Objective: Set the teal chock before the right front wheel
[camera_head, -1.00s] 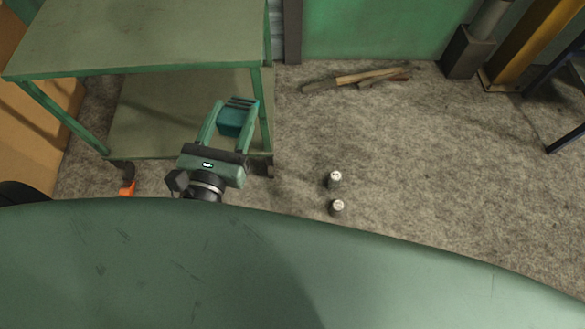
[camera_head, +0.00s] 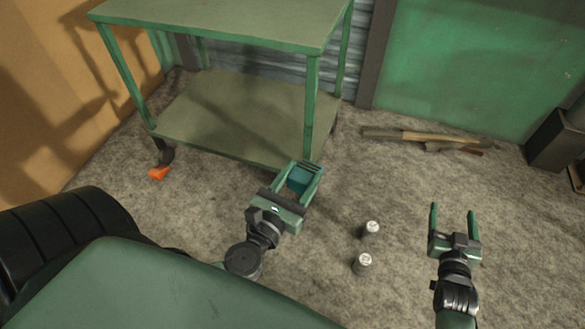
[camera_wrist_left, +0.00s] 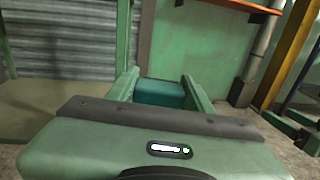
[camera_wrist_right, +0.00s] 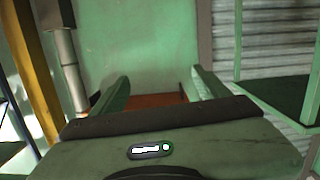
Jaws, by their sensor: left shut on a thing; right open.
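My left gripper (camera_head: 305,170) is shut on the teal chock (camera_head: 299,180), just in front of the cart's front right leg in the head view. The chock also shows between the fingers in the left wrist view (camera_wrist_left: 160,93). The green cart (camera_head: 215,112) has two shelves. Its front right wheel is hidden behind the gripper and chock, so I cannot tell their gap. The front left wheel (camera_head: 164,153) shows, with an orange piece (camera_head: 158,173) at its foot. My right gripper (camera_head: 453,212) is open and empty, to the right over the floor.
Two small pale-topped cylinders (camera_head: 371,228) (camera_head: 363,263) stand on the floor between my grippers. Long wooden-handled tools (camera_head: 425,137) lie by the green back wall. A dark block (camera_head: 558,140) stands at the right. Bare floor lies between the cylinders and the tools.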

